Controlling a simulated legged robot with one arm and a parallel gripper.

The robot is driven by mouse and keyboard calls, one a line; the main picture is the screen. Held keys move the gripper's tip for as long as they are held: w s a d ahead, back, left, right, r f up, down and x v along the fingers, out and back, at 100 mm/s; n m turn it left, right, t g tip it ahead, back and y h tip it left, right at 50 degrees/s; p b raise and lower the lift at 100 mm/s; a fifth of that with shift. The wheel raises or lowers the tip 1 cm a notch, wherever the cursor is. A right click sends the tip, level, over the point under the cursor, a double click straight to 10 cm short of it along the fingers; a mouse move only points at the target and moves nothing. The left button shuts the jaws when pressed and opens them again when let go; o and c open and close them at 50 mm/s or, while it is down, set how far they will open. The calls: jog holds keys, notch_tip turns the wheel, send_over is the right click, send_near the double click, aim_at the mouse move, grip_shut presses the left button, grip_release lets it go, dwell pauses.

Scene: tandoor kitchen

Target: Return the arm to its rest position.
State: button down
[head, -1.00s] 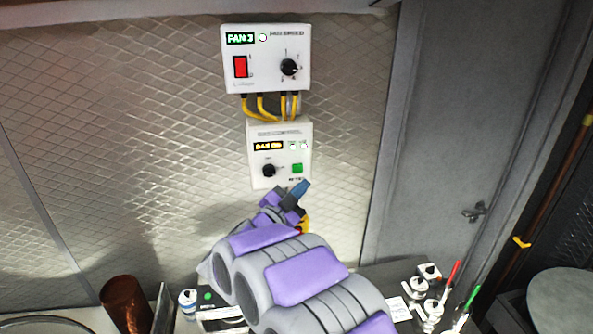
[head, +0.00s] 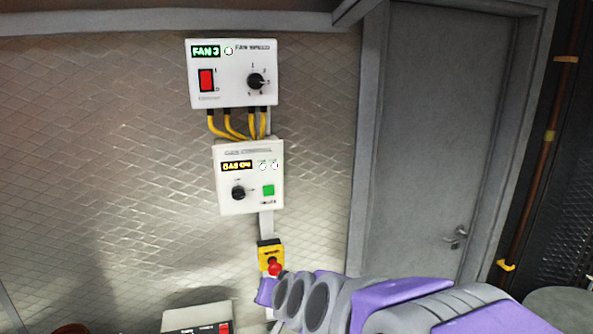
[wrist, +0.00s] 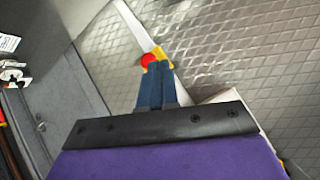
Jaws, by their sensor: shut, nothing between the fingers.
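My arm reaches in from the lower right in the head view, with grey and purple links. Its far end is low in front of the wall, close to the yellow box with a red button (head: 270,250) in the picture. My gripper (wrist: 155,72) shows in the wrist view with its two blue fingers together and nothing between them. The fingertips overlap the lower part of the yellow box and red button (wrist: 148,60) there; I cannot tell the gap. The fingers are hidden in the head view.
The fan speed panel (head: 232,90) reads FAN 3. Below it is the gas control panel (head: 250,205), joined by yellow cables (head: 227,125). A grey door (head: 425,150) stands at right. A white box (head: 197,318) is at the bottom.

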jog(key=s+d+f+g+h+b, duration=0.1)
jog(key=s+d+f, duration=0.4)
jog(key=s, duration=0.6)
jog(key=s+d+f+n+g+h+b, duration=0.1)
jog(key=s+d+f+g, duration=0.4)
jog(key=s, duration=0.7)
jog(key=s+d+f+g+h+b, duration=0.2)
jog(key=s+d+f+g+b, duration=0.3)
jog(key=s+d, duration=0.4)
jog(key=s, duration=0.3)
jog(key=shift+f, duration=0.1)
